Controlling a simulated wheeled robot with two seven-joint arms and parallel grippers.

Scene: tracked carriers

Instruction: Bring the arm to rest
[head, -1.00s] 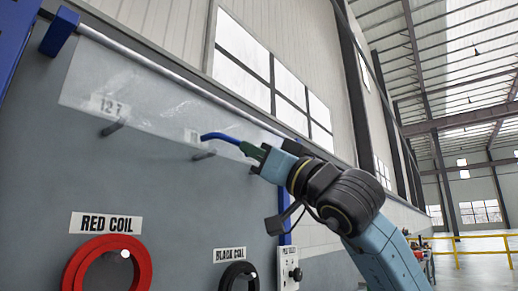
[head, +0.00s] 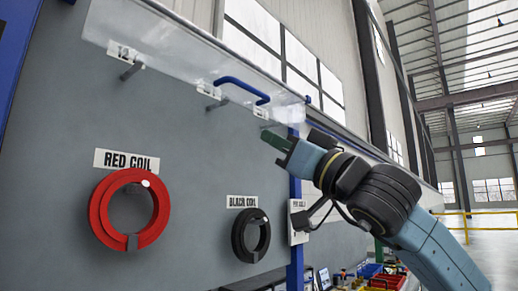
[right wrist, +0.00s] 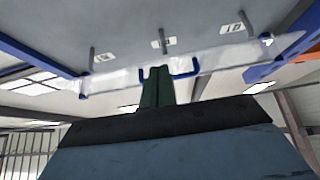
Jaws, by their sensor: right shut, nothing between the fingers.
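My right gripper (head: 272,138) has green fingers that are shut and empty. In the head view it is in front of the grey board, below and to the right of the blue handle (head: 240,87), with a visible gap. The handle is on a clear flap (head: 190,58) along the top of the board. In the right wrist view, the shut fingers (right wrist: 157,82) overlap part of the handle (right wrist: 187,70). My left gripper is in neither current view.
A red coil (head: 100,210) and a black coil (head: 239,241) hang on the grey board (head: 185,190) below labels. Bare pegs, one of them at left (head: 132,72), stick out near the flap. Coloured bins (head: 385,282) stand low at right.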

